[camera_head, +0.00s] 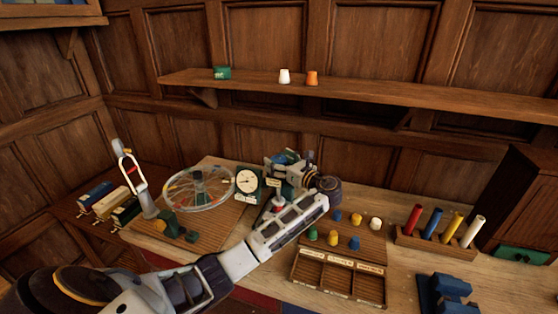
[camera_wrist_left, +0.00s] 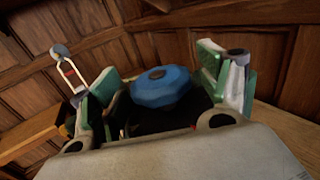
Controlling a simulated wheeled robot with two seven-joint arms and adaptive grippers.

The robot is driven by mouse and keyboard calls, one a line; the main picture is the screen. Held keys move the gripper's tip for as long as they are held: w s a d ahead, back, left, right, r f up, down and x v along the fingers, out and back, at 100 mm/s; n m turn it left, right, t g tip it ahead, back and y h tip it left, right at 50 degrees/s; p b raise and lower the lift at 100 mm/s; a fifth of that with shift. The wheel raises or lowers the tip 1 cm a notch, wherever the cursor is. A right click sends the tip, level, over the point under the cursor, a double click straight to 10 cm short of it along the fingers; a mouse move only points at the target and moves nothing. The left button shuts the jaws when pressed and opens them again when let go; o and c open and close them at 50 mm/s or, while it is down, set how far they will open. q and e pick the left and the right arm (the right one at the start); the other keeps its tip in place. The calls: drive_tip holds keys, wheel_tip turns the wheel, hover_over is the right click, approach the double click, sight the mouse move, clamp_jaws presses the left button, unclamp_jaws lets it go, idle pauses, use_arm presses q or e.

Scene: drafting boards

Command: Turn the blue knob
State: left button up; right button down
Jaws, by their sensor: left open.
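The blue knob (camera_wrist_left: 160,88) is faceted, with a dark round centre, and shows in the middle of the left wrist view. My left gripper (camera_wrist_left: 158,68) is open, with one green-padded finger on each side of the knob. Gaps show between the knob and both fingers, so they look apart from it. In the head view my left gripper (camera_head: 288,162) is over the back of the workbench, just right of a white round dial (camera_head: 247,180). My arm and gripper hide most of the knob's mount there. My right gripper is not in view.
A spoked wheel (camera_head: 198,188) stands left of the dial. Right of my arm are coloured pegs (camera_head: 333,238), a compartment tray (camera_head: 338,276) and a rack of coloured cylinders (camera_head: 440,228). A wall shelf (camera_head: 360,90) runs above the bench.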

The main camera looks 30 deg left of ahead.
use_arm(q)
drive_tip(key=shift+a, duration=0.1)
drive_tip(key=shift+c, duration=0.2)
drive_tip(key=c, duration=1)
drive_tip(key=shift+p, duration=0.3)
